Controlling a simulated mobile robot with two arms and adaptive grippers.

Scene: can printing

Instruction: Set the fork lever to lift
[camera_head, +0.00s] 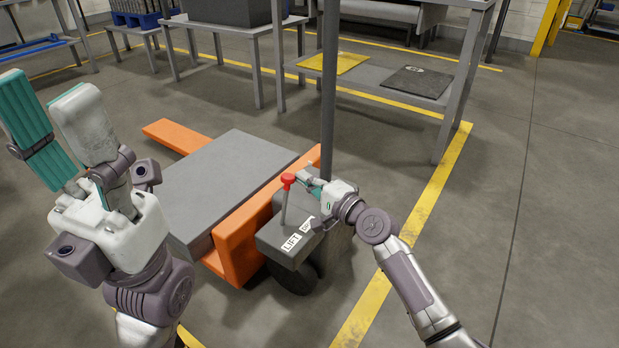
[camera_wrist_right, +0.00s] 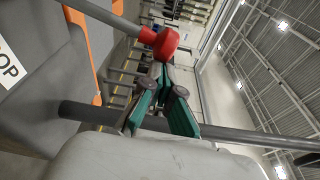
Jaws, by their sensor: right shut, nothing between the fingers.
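The fork lever (camera_head: 285,205) is a thin grey rod with a red knob (camera_head: 287,179), standing roughly upright from the grey control box (camera_head: 288,257) of an orange pallet truck. The box has a white LIFT label (camera_head: 291,243) and a second label (camera_head: 306,225) partly hidden by my right gripper. My right gripper (camera_head: 303,178) is shut and empty, just right of the knob. In the right wrist view the red knob (camera_wrist_right: 161,42) is just beyond the closed fingertips (camera_wrist_right: 160,76); I cannot tell whether they touch. My left gripper (camera_head: 58,95) is open and empty at the left.
The truck's orange forks (camera_head: 174,135) carry a grey slab (camera_head: 222,185). A tall dark post (camera_head: 329,90) rises behind the control box. A metal table (camera_head: 385,85) with yellow and dark mats stands behind. Floor to the right is clear.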

